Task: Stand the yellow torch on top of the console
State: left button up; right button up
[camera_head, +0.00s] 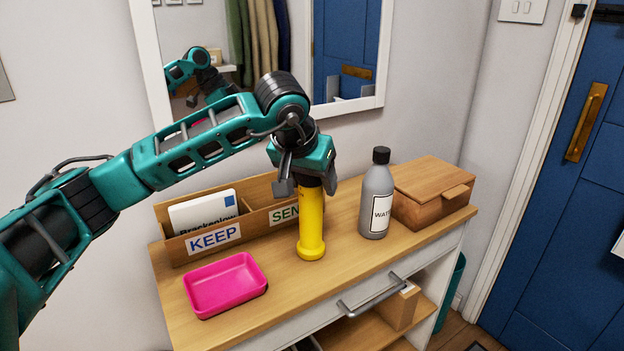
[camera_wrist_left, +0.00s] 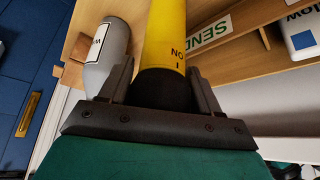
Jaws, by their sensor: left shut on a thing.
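The yellow torch (camera_head: 311,225) is upright at the console (camera_head: 345,268), its wide yellow end down and its dark end up. Its lower end appears to be on or just at the console top; I cannot tell whether it touches. My left gripper (camera_head: 308,185) is above it, pointing down, shut on the torch's dark upper end. In the left wrist view the yellow torch (camera_wrist_left: 165,40) runs away from between the fingers of the left gripper (camera_wrist_left: 163,88). My right gripper is not in view.
A pink tray (camera_head: 207,309) lies front left of the torch. A wooden sorter (camera_head: 174,252) labelled KEEP and SEND stands behind. A grey water bottle (camera_head: 375,200) and a wooden box (camera_head: 414,212) stand to the right. A mirror (camera_head: 345,108) hangs behind.

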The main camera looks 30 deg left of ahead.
pick_arm(q)
jog(key=o, duration=1.6)
jog(key=shift+f, duration=0.1)
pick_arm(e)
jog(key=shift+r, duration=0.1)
pick_arm(q)
jog(key=shift+r, duration=0.3)
jog(key=p+v, duration=0.1)
jog(key=v, duration=1)
jog(key=shift+s+r, duration=0.25)
jog(key=shift+r, duration=0.05)
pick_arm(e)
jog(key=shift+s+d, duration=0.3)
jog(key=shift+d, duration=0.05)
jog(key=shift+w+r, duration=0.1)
